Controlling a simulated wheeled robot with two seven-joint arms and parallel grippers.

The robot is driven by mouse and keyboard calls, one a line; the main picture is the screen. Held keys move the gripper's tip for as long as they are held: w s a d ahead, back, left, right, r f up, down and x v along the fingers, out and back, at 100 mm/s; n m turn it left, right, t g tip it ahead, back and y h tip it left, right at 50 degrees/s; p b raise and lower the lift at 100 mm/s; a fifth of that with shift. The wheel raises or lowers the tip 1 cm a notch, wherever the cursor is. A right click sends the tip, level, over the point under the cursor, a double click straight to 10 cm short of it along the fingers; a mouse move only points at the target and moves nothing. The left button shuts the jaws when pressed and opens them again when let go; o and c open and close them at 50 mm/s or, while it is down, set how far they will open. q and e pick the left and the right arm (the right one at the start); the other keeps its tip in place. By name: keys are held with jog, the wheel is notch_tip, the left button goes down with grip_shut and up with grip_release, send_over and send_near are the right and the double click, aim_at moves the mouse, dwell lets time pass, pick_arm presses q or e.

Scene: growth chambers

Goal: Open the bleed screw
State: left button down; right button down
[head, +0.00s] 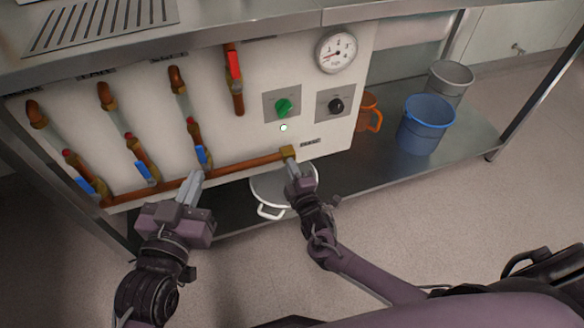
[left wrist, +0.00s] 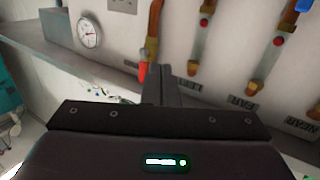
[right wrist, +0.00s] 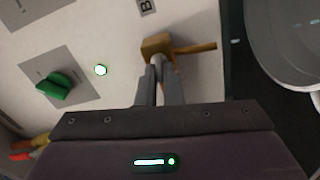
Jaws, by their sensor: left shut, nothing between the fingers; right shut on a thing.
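The brass block (head: 288,152) sits at the right end of the horizontal copper pipe (head: 245,164) on the white panel. In the right wrist view the block (right wrist: 153,44) has a small pale screw head (right wrist: 157,62) on its near face. My right gripper (head: 290,164) is shut on this bleed screw; its fingertips (right wrist: 158,72) hide most of it. My left gripper (head: 195,178) is shut and empty, in front of the pipe below the third blue-handled valve (head: 202,156). In the left wrist view its closed fingers (left wrist: 160,78) point towards the panel.
Under the block stands a white pot (head: 268,192) on the lower metal shelf. The panel carries a green knob (head: 283,107), a black knob (head: 336,105), a gauge (head: 336,51) and a red-handled valve (head: 234,66). A blue bucket (head: 425,125) and an orange jug (head: 369,113) stand to the right.

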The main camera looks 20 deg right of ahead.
jog(key=c, duration=1.6)
grip_release()
